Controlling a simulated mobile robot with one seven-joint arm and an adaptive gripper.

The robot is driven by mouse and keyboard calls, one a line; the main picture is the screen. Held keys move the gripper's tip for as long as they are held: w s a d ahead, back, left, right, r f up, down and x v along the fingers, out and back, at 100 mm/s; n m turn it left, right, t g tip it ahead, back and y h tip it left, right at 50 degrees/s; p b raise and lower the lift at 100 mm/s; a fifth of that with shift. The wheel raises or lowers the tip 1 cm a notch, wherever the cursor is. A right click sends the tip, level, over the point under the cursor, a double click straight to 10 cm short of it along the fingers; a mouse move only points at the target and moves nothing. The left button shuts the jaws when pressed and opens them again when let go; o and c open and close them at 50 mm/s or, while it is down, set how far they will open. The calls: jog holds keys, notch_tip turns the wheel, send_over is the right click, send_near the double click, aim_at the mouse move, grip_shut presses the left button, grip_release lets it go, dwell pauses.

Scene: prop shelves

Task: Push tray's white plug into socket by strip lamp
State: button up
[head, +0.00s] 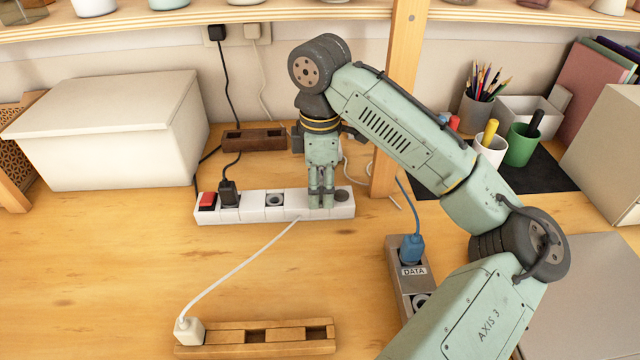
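The white plug (188,331) stands at the left end of a wooden tray (300,346) at the front. Its white cord runs up and right to the front edge of the white power strip (250,211). The strip has a red switch (207,201) at its left end, a black plug (229,194) beside it, and an uncovered socket (274,199) near its middle. A dark round spot (342,195), perhaps the lamp, is at its right end. My gripper (321,204) points down at the strip's right part, fingers close together, hiding what is beneath. I cannot tell whether it holds anything.
A grey block labelled DATA (397,290) with a blue plug (411,248) stands right of the strip, beside my arm. A wooden post (386,185) rises behind the strip's right end. A white box (115,135) is back left.

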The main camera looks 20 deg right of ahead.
aim_at(320, 175)
jog(key=shift+o, duration=0.4)
notch_tip(320, 175, up, 12)
jog(key=shift+r, duration=0.1)
dwell(0.3)
